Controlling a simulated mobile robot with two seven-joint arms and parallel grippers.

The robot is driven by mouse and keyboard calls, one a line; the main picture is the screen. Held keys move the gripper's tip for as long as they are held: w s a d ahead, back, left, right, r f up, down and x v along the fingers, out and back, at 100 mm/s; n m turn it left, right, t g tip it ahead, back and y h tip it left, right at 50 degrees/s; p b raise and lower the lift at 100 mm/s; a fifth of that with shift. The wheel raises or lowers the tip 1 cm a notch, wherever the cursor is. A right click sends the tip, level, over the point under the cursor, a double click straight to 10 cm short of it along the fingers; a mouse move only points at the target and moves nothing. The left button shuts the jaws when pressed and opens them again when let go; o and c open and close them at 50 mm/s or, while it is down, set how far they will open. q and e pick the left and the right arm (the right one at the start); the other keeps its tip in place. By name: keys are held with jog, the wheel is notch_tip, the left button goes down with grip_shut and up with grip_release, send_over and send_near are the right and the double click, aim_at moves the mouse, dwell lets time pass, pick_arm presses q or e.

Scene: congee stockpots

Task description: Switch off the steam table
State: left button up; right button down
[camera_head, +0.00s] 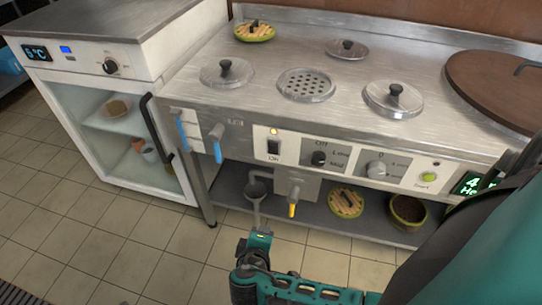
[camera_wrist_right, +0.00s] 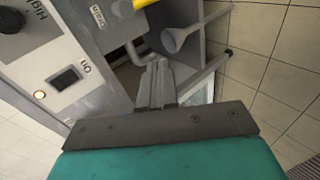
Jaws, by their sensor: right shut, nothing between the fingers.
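The steel steam table (camera_head: 330,118) has a front panel with a dark rocker switch (camera_head: 273,147) marked ON, below a lit amber lamp (camera_head: 273,131). The switch also shows in the right wrist view (camera_wrist_right: 65,78), with the lit lamp (camera_wrist_right: 39,95) beside it. A black knob (camera_head: 319,157) on the panel has Off, Low and Mid marks. My right gripper (camera_head: 262,231) is low in front of the table, below the switch and apart from it. In the right wrist view, its fingers (camera_wrist_right: 157,75) are shut and empty, beside the switch panel. My left gripper is out of view.
A grey funnel (camera_wrist_right: 178,38) and bent pipe are close to my right fingers. A yellow-tipped drain lever (camera_head: 292,208) sticks out below the panel. Blue-handled taps (camera_head: 217,150) stand to the left. A glass-front cabinet (camera_head: 120,130) is further left; open tiled floor is in front.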

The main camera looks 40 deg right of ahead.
aim_at(275, 146)
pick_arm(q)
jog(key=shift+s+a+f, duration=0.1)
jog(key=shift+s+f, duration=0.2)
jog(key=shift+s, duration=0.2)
pick_arm(e)
notch_tip(275, 146, up, 10)
jog(key=w+t+h, duration=0.2)
jog(key=t+h, duration=0.2)
jog(key=h, duration=0.3)
jog(key=shift+w, duration=0.3)
jog(key=b+x, duration=0.1)
jog(key=x, duration=1.3)
jog(key=shift+r, duration=0.2)
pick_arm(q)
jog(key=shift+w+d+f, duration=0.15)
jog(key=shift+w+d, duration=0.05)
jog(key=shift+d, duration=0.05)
pick_arm(e)
jog(key=shift+a, duration=0.1)
